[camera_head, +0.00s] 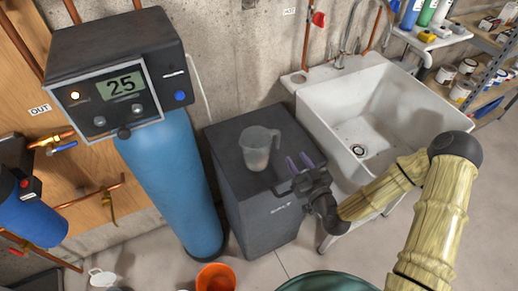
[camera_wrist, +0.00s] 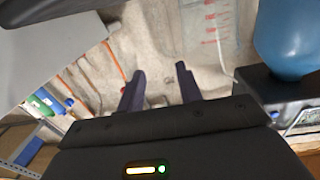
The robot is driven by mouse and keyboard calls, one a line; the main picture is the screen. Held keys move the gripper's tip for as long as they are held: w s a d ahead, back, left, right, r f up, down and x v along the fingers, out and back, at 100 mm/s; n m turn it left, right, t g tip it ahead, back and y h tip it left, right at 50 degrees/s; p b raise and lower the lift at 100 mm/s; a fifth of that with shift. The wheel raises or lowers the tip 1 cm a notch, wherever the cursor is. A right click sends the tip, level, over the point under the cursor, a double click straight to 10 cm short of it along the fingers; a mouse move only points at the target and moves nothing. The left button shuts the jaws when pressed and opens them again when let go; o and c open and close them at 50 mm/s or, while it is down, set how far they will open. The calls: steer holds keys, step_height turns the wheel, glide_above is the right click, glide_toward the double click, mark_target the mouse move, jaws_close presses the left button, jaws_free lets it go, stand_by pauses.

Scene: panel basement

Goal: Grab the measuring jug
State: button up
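The measuring jug (camera_head: 257,150) is clear, grey-tinted plastic and stands upright on the dark cabinet (camera_head: 227,138). Its handle is on the right side, towards my gripper. My gripper (camera_head: 299,161) is just right of the jug, above the cabinet's right edge, with two purple-grey fingers apart and nothing between them. In the wrist view, my gripper (camera_wrist: 160,80) also shows its fingers spread and empty. Part of the clear jug with red markings (camera_wrist: 209,28) appears at the top there, beyond and right of the fingers. No contact with the jug is visible.
A tall blue tank (camera_head: 175,185) with a black display head (camera_head: 118,85) stands left of the cabinet. A white sink (camera_head: 385,110) stands to the right. An orange bucket (camera_head: 215,277) is on the floor. Shelves with cans (camera_head: 460,88) are at far right.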

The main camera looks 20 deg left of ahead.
steer(key=x, duration=0.5)
steer(key=shift+p, duration=0.35)
steer(key=x, duration=0.2)
steer(key=p+x, duration=0.1)
steer(key=x, duration=0.1)
steer(key=shift+s+a, duration=0.25)
steer(key=shift+w+a+f, duration=0.1)
steer(key=shift+w+a, duration=0.3)
jaws_close()
